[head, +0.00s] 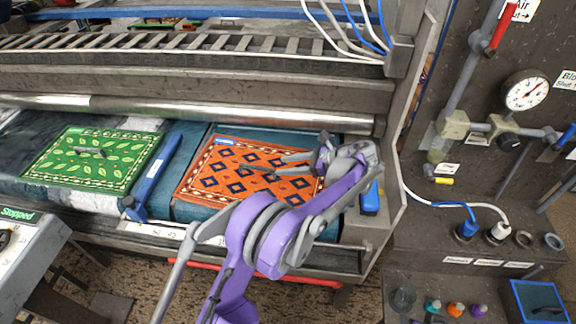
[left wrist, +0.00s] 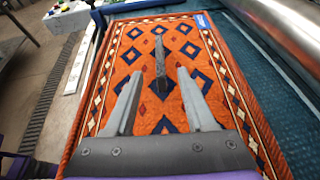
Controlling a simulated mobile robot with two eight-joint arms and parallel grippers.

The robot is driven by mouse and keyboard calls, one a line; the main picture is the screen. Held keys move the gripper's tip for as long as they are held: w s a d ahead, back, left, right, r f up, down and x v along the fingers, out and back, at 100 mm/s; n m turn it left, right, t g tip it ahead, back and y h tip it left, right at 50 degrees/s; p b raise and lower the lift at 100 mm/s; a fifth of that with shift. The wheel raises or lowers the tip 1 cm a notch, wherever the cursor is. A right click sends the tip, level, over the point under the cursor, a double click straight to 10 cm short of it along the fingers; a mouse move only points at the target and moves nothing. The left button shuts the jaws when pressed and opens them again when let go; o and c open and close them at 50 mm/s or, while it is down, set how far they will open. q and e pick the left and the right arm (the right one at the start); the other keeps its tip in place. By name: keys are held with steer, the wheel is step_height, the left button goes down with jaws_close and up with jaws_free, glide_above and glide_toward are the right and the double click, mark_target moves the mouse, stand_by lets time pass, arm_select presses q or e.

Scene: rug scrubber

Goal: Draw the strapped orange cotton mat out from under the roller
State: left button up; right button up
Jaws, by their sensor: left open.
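The orange cotton mat (head: 212,185) has dark blue diamonds, a patterned border and a small blue tag. It lies flat on the blue-green bed, its far edge near the long silver roller (head: 230,115). In the left wrist view the mat (left wrist: 118,60) fills the middle and the roller (left wrist: 275,35) runs along the right. A dark strap (left wrist: 160,52) stands up from the mat's middle. My left gripper (head: 272,164) is over the mat, open, with its two fingers either side of the strap in the wrist view. I cannot tell whether they touch it. My right gripper is out of view.
A green leaf-patterned mat (head: 60,170) with a dark strap lies to the left. A blue bar (head: 153,178) separates the two mats. A metal frame post stands at the right of the bed, beside a panel with a gauge (head: 526,91) and hoses.

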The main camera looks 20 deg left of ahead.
mark_target(261, 168)
arm_select(q)
steer(key=p+x, duration=0.1)
steer(key=x, duration=0.9)
steer(key=shift+a+f, duration=0.15)
steer(key=shift+a, duration=0.2)
jaws_close()
stand_by(1.2)
